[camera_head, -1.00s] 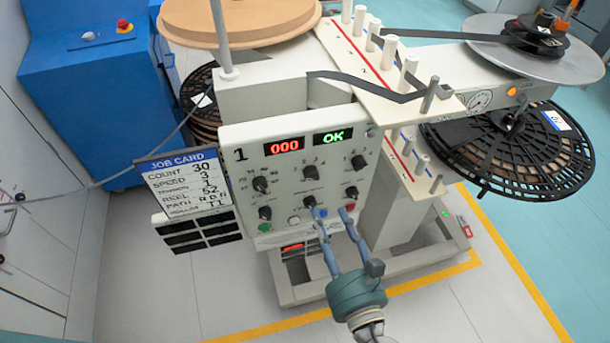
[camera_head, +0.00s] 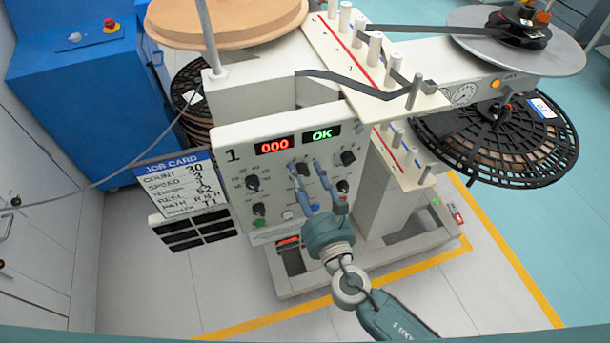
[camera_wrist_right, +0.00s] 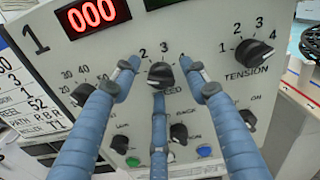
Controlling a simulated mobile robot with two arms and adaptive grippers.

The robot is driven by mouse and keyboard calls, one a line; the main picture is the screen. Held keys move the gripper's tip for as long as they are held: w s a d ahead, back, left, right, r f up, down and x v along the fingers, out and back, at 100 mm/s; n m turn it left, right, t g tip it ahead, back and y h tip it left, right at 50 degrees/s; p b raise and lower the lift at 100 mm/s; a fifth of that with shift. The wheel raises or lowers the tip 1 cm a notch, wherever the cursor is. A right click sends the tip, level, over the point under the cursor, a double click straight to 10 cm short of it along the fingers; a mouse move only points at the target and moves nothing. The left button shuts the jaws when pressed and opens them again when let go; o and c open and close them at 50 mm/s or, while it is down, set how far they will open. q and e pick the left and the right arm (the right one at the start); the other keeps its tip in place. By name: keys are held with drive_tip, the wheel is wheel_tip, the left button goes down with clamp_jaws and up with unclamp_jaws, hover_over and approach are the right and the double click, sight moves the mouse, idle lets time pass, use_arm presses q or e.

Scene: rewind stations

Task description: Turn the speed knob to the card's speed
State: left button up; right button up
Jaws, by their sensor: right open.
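The speed knob (camera_wrist_right: 160,73) is black, on the white panel under the two displays. In the right wrist view the printed 2 and 3 show above it; other marks are covered by my fingers, and I cannot tell its exact setting. It also shows small in the head view (camera_head: 303,170). My right gripper (camera_head: 306,167) is open in front of the panel, its blue fingers spread to the left and right of the knob and below it. Whether they touch it is unclear. The job card (camera_head: 181,184) reads speed 3. My left gripper is not in view.
The tension knob (camera_wrist_right: 254,50) is to the right of the speed knob. Another knob (camera_wrist_right: 79,93) is to the left, and more knobs and a green button (camera_wrist_right: 133,162) are below. The displays read 000 (camera_head: 274,145) and OK (camera_head: 323,133). Reels surround the machine.

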drive_tip(key=shift+c, duration=0.6)
drive_tip(key=c, duration=1)
clamp_jaws()
drive_tip(key=shift+r, duration=0.1)
